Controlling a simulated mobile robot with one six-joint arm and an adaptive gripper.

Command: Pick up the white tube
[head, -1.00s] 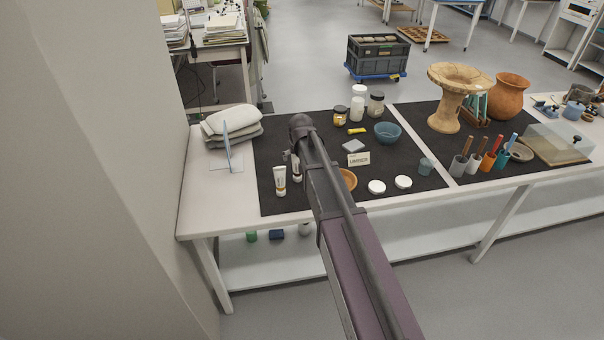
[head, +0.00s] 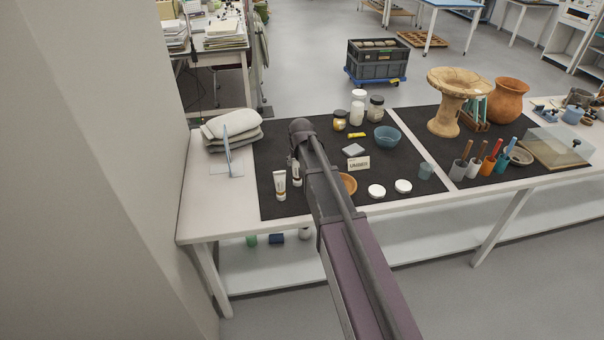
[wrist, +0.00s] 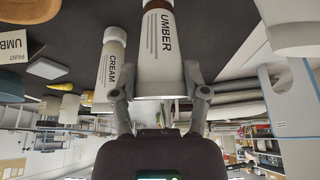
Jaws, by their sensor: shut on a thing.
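In the wrist view a white tube with dark UMBER lettering and a brown cap (wrist: 164,50) is between the fingers of my gripper (wrist: 161,93), which is shut on its end. A second pale tube, lettered CREAM (wrist: 110,66), is just left of it there. In the head view two pale tubes show on the dark mat, a left one (head: 280,186) and a right one (head: 297,174). Their labels are too small to read there. My gripper is beside the right one, largely hidden behind my arm. I cannot tell whether the held tube touches the mat.
A card (head: 358,163), orange bowl (head: 348,185), white lids (head: 377,191) and blue bowl (head: 387,136) lie to the right on the mat (head: 277,140). Jars (head: 357,112) stand behind. A clear upright panel (head: 227,152) and folded cloths (head: 232,124) are at the left.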

